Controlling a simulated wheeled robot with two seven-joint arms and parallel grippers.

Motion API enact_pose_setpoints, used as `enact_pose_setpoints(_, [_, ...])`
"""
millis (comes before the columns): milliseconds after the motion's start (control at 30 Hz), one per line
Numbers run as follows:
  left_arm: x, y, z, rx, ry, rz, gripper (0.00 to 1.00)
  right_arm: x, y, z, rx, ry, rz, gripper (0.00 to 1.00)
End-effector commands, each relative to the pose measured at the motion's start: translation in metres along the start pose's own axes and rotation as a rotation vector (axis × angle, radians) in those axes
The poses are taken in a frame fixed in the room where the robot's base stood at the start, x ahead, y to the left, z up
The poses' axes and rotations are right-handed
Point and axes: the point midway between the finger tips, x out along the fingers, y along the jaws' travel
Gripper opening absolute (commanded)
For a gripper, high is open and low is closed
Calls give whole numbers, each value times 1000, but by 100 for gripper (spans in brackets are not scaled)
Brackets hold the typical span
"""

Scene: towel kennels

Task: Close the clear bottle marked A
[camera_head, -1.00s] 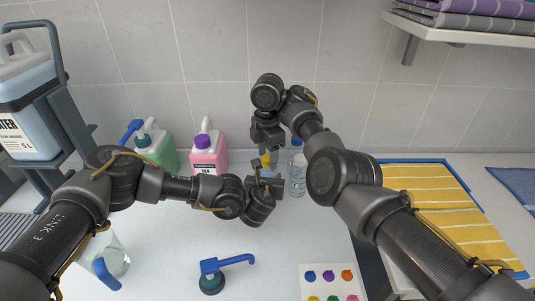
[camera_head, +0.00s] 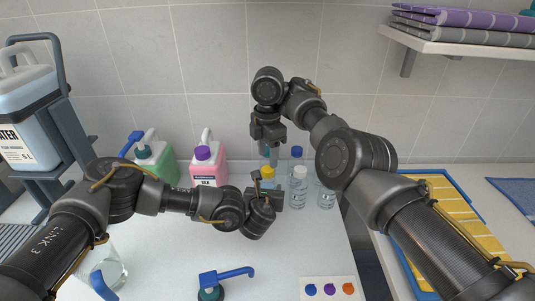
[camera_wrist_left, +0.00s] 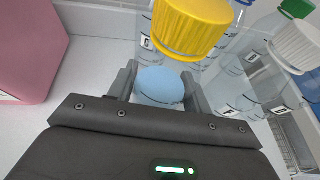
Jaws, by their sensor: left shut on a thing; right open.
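My left gripper (camera_head: 267,197) is shut on a clear bottle with pale blue contents (camera_wrist_left: 160,88), which shows between its fingers in the left wrist view. A yellow cap (camera_head: 267,172) is at the top of this bottle; it also shows large in the left wrist view (camera_wrist_left: 190,25). I cannot tell whether it is screwed tight. The held bottle's letter is not readable, so I cannot confirm the mark A. My right gripper (camera_head: 268,150) is open, pointing down just above the yellow cap, and seems apart from it.
Clear bottles with a white cap (camera_head: 299,172) and a blue cap (camera_head: 297,152) stand close to the right of the held one. A pink jug (camera_head: 208,171) and a green jug (camera_head: 157,163) stand behind left. A blue pump (camera_head: 226,277) and a colour-dot card (camera_head: 328,289) lie in front.

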Motion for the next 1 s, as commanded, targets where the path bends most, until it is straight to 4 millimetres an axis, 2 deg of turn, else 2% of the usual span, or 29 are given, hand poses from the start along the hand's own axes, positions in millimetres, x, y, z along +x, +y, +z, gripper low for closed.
enact_pose_setpoints(267, [0, 0, 0, 1, 0, 0, 0, -31, 0, 0, -244, -3, 2, 51])
enact_pose_setpoints(600, [0, 0, 0, 0, 0, 0, 0, -33, 0, 0, -281, -2, 1, 51])
enact_pose_setpoints(767, [0, 0, 0, 0, 0, 0, 0, -26, 0, 0, -280, -1, 0, 51])
enact_pose_setpoints(1000, [0, 0, 0, 0, 0, 0, 0, 9, 0, 0, -280, -1, 0, 51])
